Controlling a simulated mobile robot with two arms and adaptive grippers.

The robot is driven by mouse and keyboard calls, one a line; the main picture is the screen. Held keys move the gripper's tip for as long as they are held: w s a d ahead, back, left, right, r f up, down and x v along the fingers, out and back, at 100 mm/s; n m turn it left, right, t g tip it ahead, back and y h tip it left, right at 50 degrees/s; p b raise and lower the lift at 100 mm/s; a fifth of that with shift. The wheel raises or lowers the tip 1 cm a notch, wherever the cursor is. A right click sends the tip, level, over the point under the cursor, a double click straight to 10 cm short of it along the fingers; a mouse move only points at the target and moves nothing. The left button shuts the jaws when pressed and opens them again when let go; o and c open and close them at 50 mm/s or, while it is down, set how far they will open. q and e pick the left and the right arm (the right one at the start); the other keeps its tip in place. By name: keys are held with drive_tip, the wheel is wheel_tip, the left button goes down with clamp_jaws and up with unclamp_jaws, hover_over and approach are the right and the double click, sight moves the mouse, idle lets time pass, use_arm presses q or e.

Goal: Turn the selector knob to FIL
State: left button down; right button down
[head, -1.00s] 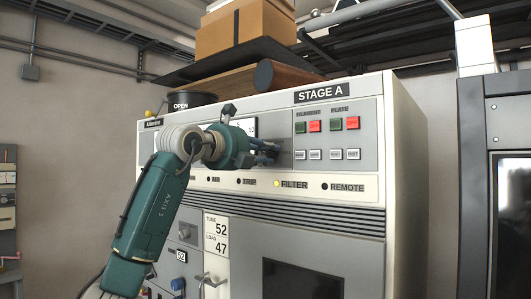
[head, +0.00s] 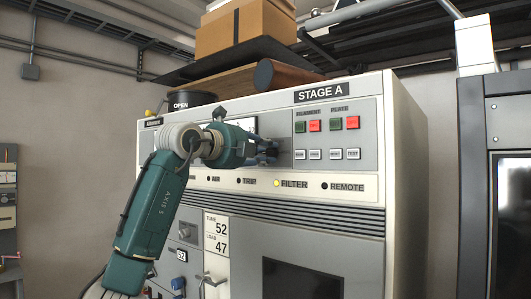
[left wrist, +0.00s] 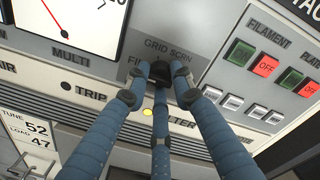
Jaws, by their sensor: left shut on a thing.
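The selector knob (left wrist: 155,53) is small and black on the grey panel of the Stage A cabinet. In the left wrist view it sits below the "GRID SCRN" lettering, with a partly covered label starting "FI" at its left. My left gripper (left wrist: 160,84) has its blue fingers closed around the knob. In the head view the left gripper (head: 266,149) is at the panel, left of the buttons, and hides the knob. The knob's pointer direction cannot be made out. My right gripper is not in view.
A meter marked MULTI (left wrist: 70,22) is left of the knob. Green and red filament and plate buttons (head: 326,124) are to its right. A lamp row with a lit yellow FILTER lamp (head: 277,183) runs below. Boxes (head: 244,27) sit on top of the cabinet.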

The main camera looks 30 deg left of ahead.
use_arm(q)
drive_tip(key=shift+r, duration=0.15)
drive_tip(key=c, duration=1.5)
unclamp_jaws()
drive_tip(key=shift+a, duration=0.1)
drive_tip(key=s, duration=1.2)
drive_tip(key=shift+a+r, duration=0.15)
drive_tip(key=shift+a, duration=0.15)
